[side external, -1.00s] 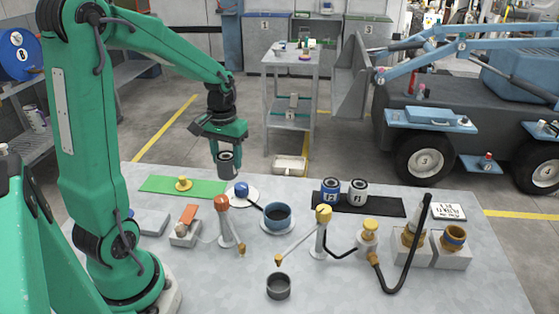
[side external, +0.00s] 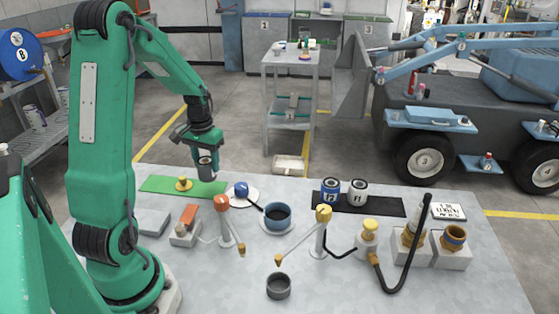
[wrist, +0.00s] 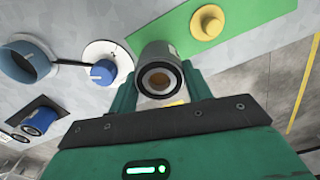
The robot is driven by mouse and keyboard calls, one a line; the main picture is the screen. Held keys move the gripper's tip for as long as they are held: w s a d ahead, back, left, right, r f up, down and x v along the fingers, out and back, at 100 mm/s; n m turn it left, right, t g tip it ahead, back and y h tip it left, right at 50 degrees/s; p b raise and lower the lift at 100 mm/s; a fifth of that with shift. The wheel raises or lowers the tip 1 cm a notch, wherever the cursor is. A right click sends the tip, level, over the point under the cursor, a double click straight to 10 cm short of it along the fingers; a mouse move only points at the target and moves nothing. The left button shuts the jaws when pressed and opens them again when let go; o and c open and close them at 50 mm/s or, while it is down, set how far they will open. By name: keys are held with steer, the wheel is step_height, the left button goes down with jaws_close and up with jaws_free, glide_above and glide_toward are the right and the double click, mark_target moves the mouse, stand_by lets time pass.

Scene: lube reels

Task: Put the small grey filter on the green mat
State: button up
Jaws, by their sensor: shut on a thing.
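My gripper (side external: 205,157) is shut on the small grey filter (side external: 206,168) and holds it upright, in line with the right end of the green mat (side external: 154,184) in the side view. The filter's lower end looks close above the mat; the exact gap is hard to tell. In the wrist view the filter (wrist: 153,51) shows its dark ringed end between my fingers, beside the green mat (wrist: 163,32). A yellow knobbed piece (side external: 184,184) sits on the mat, left of the filter.
A white disc with a blue knob (side external: 241,189) lies right of the mat. Two filters (side external: 330,189) stand on a black mat (side external: 393,208). The mat's left end is free.

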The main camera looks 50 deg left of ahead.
mark_target(208, 172)
steer(key=shift+f, duration=1.95)
steer(key=shift+f, duration=0.1)
steer(key=o, duration=1.1)
step_height(208, 172, up, 12)
steer(key=shift+r, duration=0.1)
